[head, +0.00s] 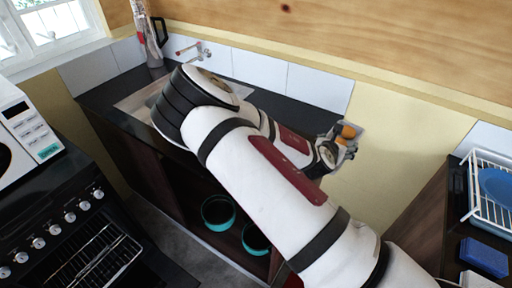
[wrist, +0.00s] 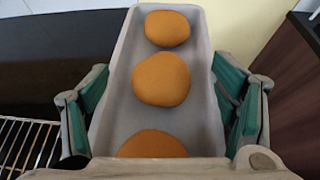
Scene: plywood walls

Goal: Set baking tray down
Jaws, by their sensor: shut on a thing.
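The grey baking tray (wrist: 207,95) is long and narrow with raised sides. It holds three round orange-brown buns (wrist: 160,80) in a row, the nearest partly cut off by my gripper's body. My gripper (wrist: 163,112) has one green-padded finger on each long side of the tray and is shut on it. In the head view the tray (head: 357,129) shows small beyond my forearm, by the counter's right end, with orange buns on it. My gripper (head: 340,143) is partly hidden there. I cannot tell whether the tray's underside touches anything.
The dark counter (head: 310,117) with a sink (head: 140,100) runs along the tiled wall. An oven (head: 70,235) and microwave (head: 22,135) stand left. A white dish rack (head: 490,205) is at right. A wire rack (wrist: 25,140) shows lower left in the wrist view.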

